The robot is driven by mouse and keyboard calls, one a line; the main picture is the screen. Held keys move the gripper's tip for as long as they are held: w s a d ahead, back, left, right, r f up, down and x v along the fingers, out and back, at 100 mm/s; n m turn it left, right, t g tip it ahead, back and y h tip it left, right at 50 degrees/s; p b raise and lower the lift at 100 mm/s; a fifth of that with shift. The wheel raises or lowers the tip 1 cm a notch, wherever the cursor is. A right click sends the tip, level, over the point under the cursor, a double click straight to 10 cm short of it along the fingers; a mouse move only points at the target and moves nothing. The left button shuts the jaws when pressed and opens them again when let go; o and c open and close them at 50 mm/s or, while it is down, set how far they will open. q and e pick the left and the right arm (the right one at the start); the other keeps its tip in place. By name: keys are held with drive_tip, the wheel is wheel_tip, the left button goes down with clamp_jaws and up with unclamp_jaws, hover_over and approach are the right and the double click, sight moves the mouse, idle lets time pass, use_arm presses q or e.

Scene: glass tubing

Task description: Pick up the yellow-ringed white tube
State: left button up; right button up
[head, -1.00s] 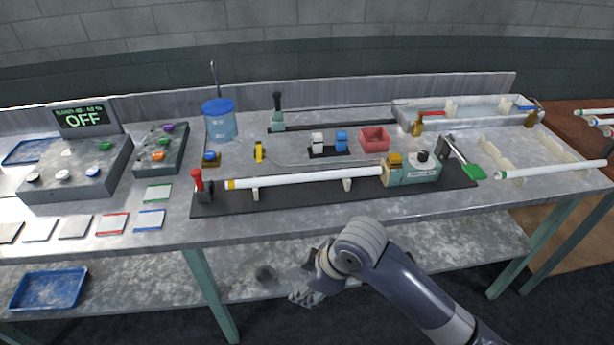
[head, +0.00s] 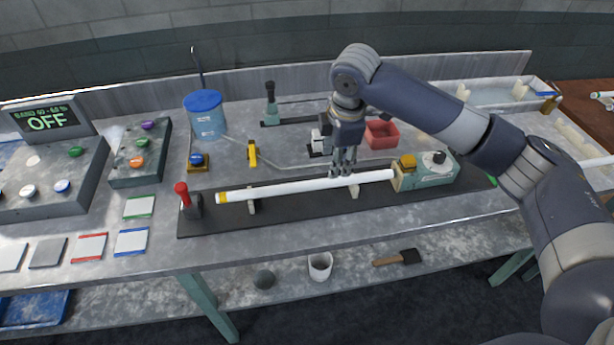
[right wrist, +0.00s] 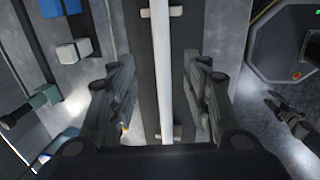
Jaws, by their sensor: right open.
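The white tube (head: 295,188) with a yellow ring at its left end lies across supports on a dark base plate (head: 290,215). Its right end meets a green and white device (head: 425,172). My right gripper (head: 343,172) points down just over the tube, right of its middle. In the right wrist view the tube (right wrist: 162,60) runs lengthwise between the two open fingers (right wrist: 162,100), with a gap on each side. The gripper holds nothing. My left gripper is not in view.
A red-handled clamp (head: 190,200) stands at the plate's left end. Behind the tube are a yellow piece (head: 252,153), a blue-lidded container (head: 207,115) and a red bin (head: 381,134). The bench front holds coloured cards (head: 132,242).

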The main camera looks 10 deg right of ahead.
sight(330, 181)
drive_tip(key=x, duration=0.3)
drive_tip(key=shift+s+f+p, duration=0.1)
drive_tip(key=shift+f+p, duration=0.2)
drive_tip(key=shift+f, duration=0.1)
drive_tip(key=x, duration=0.1)
drive_tip(key=p+x, duration=0.1)
drive_tip(key=x, duration=0.2)
drive_tip(key=shift+a+f, duration=0.15)
drive_tip(key=shift+a, duration=0.15)
drive_tip(key=shift+f+p, duration=0.3)
drive_tip(key=shift+c, duration=1.1)
drive_tip(key=c, duration=0.4)
clamp_jaws()
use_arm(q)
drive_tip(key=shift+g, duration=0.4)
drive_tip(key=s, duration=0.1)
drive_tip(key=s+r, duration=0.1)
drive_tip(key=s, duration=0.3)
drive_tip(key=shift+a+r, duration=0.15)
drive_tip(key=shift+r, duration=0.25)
